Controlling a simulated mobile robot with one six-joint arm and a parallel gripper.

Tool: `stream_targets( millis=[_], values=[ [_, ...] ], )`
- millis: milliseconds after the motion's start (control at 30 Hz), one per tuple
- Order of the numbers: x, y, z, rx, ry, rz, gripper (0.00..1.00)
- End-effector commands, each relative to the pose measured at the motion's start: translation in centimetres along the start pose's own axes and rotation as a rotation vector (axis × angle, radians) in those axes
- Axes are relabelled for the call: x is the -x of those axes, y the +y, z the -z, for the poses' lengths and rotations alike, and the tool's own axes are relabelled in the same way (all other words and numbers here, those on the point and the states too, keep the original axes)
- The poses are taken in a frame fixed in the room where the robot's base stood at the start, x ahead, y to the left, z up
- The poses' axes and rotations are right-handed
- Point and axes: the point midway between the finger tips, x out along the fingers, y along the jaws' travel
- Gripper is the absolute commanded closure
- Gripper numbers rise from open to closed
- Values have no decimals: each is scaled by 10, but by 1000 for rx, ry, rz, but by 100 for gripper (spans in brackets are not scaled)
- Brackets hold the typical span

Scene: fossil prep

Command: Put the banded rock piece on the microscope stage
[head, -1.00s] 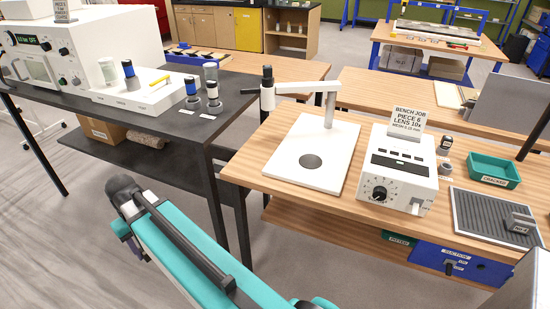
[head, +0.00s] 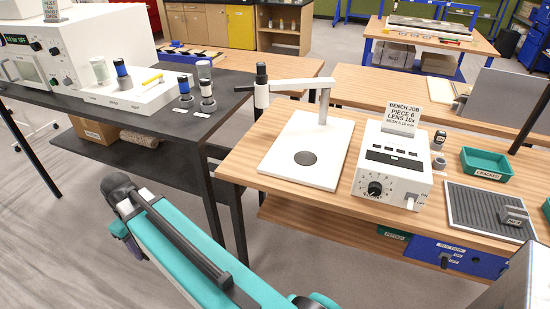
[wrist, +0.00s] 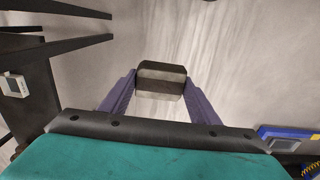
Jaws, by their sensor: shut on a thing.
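The banded rock piece (wrist: 161,79) is a small block with dark and pale bands. My gripper (wrist: 160,92) is shut on it, with purple fingers on both sides, above the grey floor in the wrist view. In the head view the rock is hidden and my arm reaches over the floor in front of the benches. The microscope (head: 322,130) stands on the wooden bench, with a white base and a post with a side arm. Its stage, a dark round disc (head: 305,158), is bare. The gripper is well apart from it.
A white control box (head: 392,178) with a bench job sign (head: 403,118) stands right of the microscope. A green tray (head: 487,163) and a ribbed dark mat (head: 487,212) lie farther right. A black table (head: 150,113) with a white machine and vials is at left.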

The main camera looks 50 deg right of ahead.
Motion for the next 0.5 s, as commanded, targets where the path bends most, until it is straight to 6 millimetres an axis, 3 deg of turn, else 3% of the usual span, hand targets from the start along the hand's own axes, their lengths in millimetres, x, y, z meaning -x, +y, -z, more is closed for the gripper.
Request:
stream_targets(
  millis=[267,500],
  values=[
    [9,14,2,292,0,0,76],
    [22,38,4,527,1,-1,76]
  ],
)
